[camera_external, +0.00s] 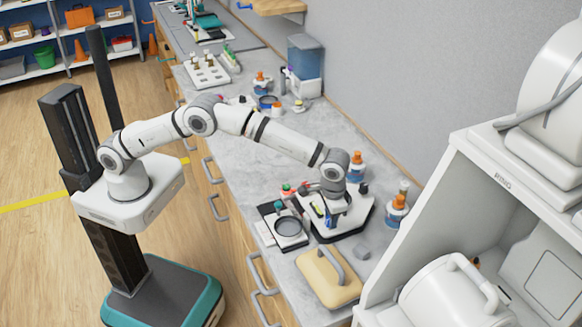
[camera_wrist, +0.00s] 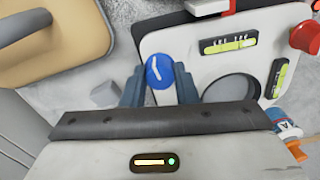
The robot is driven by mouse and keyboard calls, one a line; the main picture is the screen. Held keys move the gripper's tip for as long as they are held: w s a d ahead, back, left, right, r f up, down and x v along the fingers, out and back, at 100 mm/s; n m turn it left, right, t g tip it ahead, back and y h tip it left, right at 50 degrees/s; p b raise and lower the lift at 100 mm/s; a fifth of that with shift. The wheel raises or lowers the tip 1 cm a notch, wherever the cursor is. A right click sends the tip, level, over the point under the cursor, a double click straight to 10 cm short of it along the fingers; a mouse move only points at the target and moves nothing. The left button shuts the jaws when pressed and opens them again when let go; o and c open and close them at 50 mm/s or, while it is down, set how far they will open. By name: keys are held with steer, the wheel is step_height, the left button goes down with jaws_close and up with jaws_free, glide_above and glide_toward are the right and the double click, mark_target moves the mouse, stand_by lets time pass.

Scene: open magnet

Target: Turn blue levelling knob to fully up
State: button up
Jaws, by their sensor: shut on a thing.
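The blue levelling knob (camera_wrist: 159,71) is round with a white pointer line and sits at the edge of a white instrument. In the wrist view the line runs from the upper left of the knob's face down toward its middle. My gripper (camera_wrist: 160,82) has a finger on each side of the knob and is shut on it. In the external view my gripper (camera_external: 333,205) reaches down over the white instrument (camera_external: 350,222), and the knob is hidden there. The instrument's panel (camera_wrist: 228,44) has a yellow-green level strip, and a red knob (camera_wrist: 306,36) is at its right.
A tan block with a grey handle (camera_external: 328,277) lies on the counter in front. A small grey cube (camera_wrist: 104,94) is left of my fingers.

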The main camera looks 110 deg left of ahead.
steer(key=shift+n, duration=0.3)
stand_by(0.4)
steer(key=o, duration=1)
steer(key=r, duration=0.3)
steer(key=r+b, duration=0.1)
steer(key=r, duration=0.2)
steer(key=shift+d+r, duration=0.2)
steer(key=shift+r, duration=0.7)
